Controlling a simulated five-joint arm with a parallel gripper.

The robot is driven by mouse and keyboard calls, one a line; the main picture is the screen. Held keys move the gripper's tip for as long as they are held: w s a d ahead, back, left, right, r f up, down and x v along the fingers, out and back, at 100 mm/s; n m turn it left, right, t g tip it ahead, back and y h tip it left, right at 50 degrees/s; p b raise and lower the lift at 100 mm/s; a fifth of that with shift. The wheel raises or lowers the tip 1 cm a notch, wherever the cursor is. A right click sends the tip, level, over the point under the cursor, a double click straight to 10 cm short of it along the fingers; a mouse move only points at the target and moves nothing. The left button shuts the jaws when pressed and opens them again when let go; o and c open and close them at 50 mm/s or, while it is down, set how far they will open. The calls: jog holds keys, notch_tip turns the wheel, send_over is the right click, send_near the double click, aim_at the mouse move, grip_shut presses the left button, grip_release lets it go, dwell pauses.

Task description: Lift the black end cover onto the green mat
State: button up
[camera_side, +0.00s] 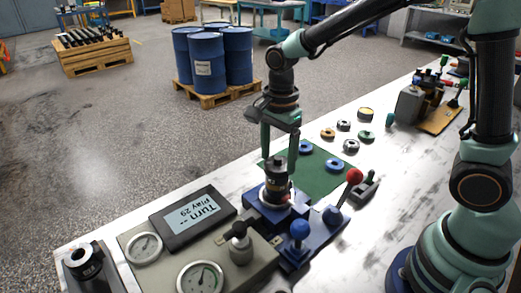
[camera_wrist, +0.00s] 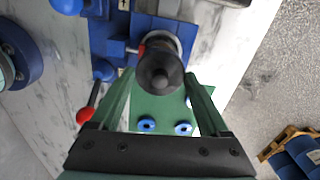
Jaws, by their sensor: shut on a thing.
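The black end cover (camera_wrist: 160,66) is a dark round part with a knob on top. In the side view it also shows as a dark part (camera_side: 276,168) between my fingers. My gripper (camera_side: 279,176) points down and is shut on the cover, one finger on each side, as the wrist view also shows (camera_wrist: 161,77). The cover is over a metal body in the blue fixture (camera_side: 252,192); I cannot tell whether they touch. The green mat (camera_side: 313,181) lies beside the fixture, with two blue rings (camera_side: 335,165) on it.
A red-knobbed lever (camera_side: 354,176) and a blue knob (camera_side: 299,229) stand close to the fixture. A gauge panel with a display (camera_side: 193,213) is at the left. Several small rings (camera_side: 351,146) lie beyond the mat. Bare mat shows around the blue rings.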

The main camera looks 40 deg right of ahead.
aim_at(278, 158)
notch_tip(278, 158, up, 19)
dwell(0.4)
jog(key=shift+r, duration=0.25)
jog(key=shift+r, duration=0.6)
jog(key=shift+d+f, duration=0.1)
jog(key=d+f+n, duration=0.2)
jog(key=d+f, duration=1)
jog(key=f, duration=0.1)
notch_tip(278, 158, down, 15)
jog(key=shift+d+f, duration=0.15)
jog(key=shift+f, duration=2.3)
jog(key=shift+f, duration=0.15)
